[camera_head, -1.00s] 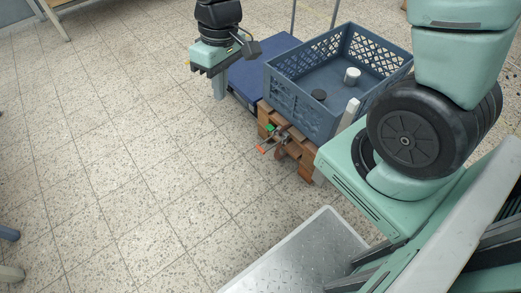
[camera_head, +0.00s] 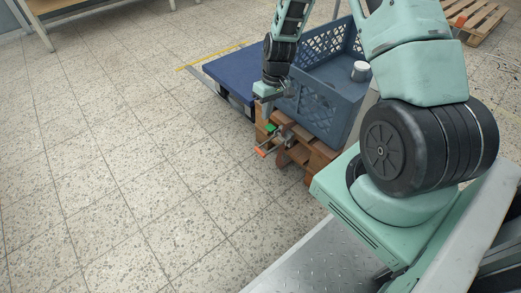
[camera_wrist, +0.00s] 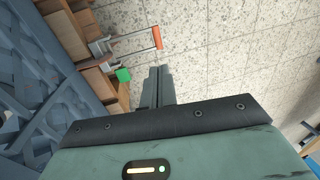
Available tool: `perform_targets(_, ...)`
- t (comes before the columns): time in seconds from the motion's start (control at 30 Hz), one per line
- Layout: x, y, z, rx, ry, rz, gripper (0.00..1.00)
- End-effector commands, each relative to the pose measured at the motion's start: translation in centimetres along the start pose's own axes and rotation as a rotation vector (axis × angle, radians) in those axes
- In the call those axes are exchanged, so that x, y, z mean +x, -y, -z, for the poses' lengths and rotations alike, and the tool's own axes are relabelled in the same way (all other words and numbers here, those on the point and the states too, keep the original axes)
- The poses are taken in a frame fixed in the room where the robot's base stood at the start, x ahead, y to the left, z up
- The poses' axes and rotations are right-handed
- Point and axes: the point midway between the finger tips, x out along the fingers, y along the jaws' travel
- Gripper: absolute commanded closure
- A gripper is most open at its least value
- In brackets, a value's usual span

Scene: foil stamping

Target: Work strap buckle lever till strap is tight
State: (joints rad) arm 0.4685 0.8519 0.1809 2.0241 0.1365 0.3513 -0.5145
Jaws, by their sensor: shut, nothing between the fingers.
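The strap buckle (camera_head: 284,138) is a metal ratchet on the front side of the wooden pallet, below the crate. Its lever ends in an orange-red handle (camera_head: 262,152) sticking out over the floor, and a green part (camera_head: 271,127) sits beside it. In the wrist view the lever handle (camera_wrist: 157,38) and green part (camera_wrist: 123,75) lie ahead of my fingers, to the left. My gripper (camera_head: 266,113) is just above the buckle, pointing down, apart from the lever. In the wrist view my gripper (camera_wrist: 159,70) is shut and empty. I cannot make out the strap's tension.
A blue-grey perforated crate (camera_head: 318,105) stands on the wooden pallet (camera_head: 315,157) and holds a white cylinder (camera_head: 361,71). A dark blue platform (camera_head: 236,73) stands behind to the left. The tiled floor in front and left is clear.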

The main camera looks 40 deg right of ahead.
Motion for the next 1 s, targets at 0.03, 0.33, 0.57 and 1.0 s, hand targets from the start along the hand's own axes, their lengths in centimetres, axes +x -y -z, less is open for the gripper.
perform_targets(0.03,0.5,-0.4,0.0,0.005,-0.001,0.0,1.0)
perform_targets(0.33,0.5,-0.6,0.0,0.007,-0.002,-0.001,1.0)
perform_targets(0.57,1.7,-0.6,-0.1,0.007,0.0,0.0,1.0)
perform_targets(1.0,10.4,-0.7,-0.1,0.006,0.001,0.0,1.0)
